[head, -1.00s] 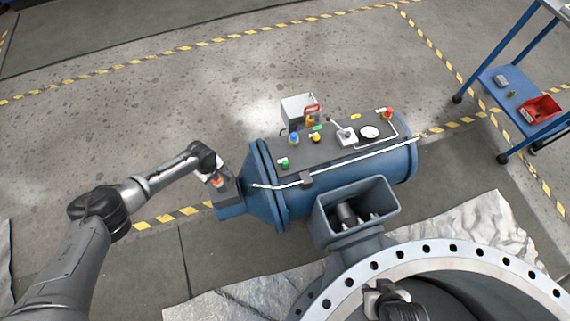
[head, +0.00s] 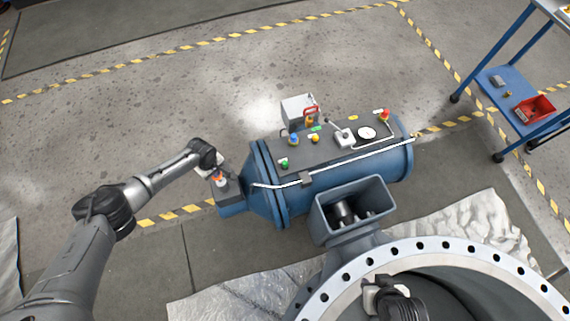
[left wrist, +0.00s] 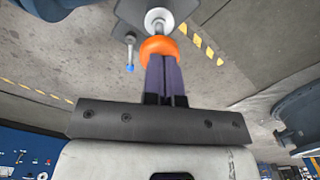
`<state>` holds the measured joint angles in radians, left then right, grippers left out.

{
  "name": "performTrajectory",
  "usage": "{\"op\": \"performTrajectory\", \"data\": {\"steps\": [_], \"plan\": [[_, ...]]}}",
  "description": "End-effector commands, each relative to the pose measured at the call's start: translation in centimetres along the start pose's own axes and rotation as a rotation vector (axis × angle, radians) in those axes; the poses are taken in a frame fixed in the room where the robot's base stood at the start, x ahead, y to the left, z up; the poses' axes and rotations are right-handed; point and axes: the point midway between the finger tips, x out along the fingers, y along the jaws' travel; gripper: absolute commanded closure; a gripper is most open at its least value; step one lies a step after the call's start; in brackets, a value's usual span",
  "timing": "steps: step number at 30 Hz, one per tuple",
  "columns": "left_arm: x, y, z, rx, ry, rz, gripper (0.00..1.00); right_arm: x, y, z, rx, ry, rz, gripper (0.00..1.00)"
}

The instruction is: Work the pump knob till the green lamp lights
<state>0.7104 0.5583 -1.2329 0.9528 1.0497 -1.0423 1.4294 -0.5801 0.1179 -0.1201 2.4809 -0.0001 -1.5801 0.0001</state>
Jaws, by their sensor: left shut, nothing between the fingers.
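The orange round knob (left wrist: 158,47), which I take for the pump knob, sits on a metal stem in the left wrist view. It shows small in the head view (head: 219,179), on the left end of the blue tank (head: 344,170). My left gripper (head: 216,174) is at that knob. Its dark fingers (left wrist: 163,62) are shut together with nothing between them, their tips at the knob's near side; contact is unclear. A small green piece (head: 285,164) sits on the tank's dark top panel; whether it is the lamp or lit, I cannot tell. My right gripper (head: 378,297) is at the bottom; its fingers are unclear.
The top panel (head: 335,140) carries a gauge (head: 367,133), a red knob (head: 384,115) and other small fittings. A small blue-tipped lever (left wrist: 130,54) stands left of the orange knob. A large flanged ring (head: 450,246) fills the lower right. A blue cart (head: 520,105) stands at right.

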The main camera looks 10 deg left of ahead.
Motion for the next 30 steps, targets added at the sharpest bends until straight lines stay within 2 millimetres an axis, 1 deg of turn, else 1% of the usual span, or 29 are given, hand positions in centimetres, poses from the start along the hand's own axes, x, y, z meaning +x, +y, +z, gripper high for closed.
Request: {"op": "performTrajectory", "data": {"steps": [11, 30], "plan": [[0.2, 0.0, 0.0, 0.0, 0.0, 0.001, 1.0, 0.2, 0.2, 0.1, -0.007, -0.002, 0.005, 0.61], [3.4, -0.1, 0.0, -0.001, 0.0, -0.001, 1.0, 2.5, -0.2, 0.8, 0.003, -0.001, -0.002, 0.61]]}}
